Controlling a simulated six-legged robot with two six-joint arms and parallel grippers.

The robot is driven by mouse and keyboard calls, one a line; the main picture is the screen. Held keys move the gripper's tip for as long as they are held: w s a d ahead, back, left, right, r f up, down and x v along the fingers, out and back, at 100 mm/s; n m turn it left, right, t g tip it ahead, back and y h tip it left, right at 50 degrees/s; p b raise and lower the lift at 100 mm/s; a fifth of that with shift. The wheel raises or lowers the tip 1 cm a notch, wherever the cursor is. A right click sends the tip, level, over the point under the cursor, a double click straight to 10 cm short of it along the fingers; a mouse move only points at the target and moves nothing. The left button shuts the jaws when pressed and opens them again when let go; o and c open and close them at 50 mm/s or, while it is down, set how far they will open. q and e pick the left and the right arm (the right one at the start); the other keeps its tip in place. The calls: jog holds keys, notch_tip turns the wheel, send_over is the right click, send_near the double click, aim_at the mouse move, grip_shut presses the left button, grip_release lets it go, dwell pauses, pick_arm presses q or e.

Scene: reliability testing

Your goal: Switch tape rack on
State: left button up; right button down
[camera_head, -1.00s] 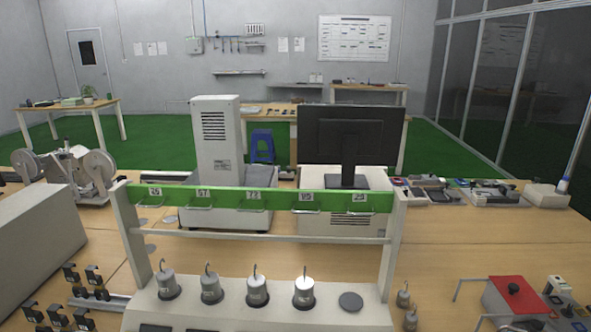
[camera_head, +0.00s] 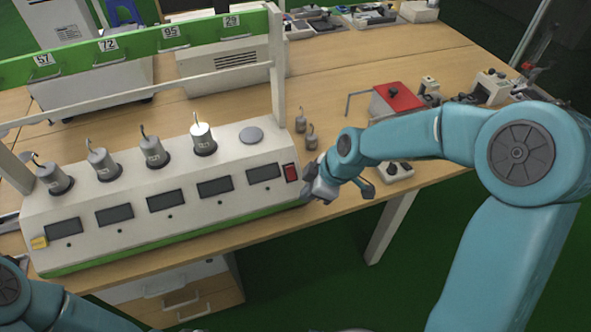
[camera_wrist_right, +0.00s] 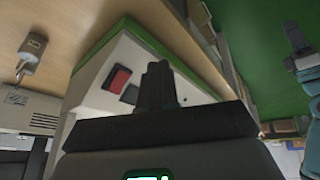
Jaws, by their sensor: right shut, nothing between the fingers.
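My right gripper (camera_head: 311,192) is just right of and below the switch, beside the rack's end. In the right wrist view its shut fingers (camera_wrist_right: 157,85) point at the panel next to the red switch; contact cannot be told. My left arm shows at the lower left, its gripper out of view.
A red-topped box (camera_head: 397,98) and small devices lie further right. The table's front edge runs below my right gripper. Drawers (camera_head: 175,295) are under the table.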

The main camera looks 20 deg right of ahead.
jog(key=d+r+n+t, duration=0.1)
jog(key=d+r+n, duration=0.2)
jog(key=r, duration=0.7)
jog(key=shift+w+r+n+b, duration=0.15)
jog(key=shift+r+n+b, duration=0.2)
jog(key=shift+n, duration=0.75)
jog(key=shift+f, duration=0.1)
send_near(289, 173)
notch_tip(289, 173, down, 3)
jog(key=s+a, duration=0.2)
jog(key=w+p, duration=0.1)
jog(key=w+f+p, duration=0.1)
jog(key=w, duration=0.1)
jog(key=shift+w+d+f, duration=0.1)
jog(key=shift+w+f, duration=0.3)
jog(key=shift+w, duration=0.15)
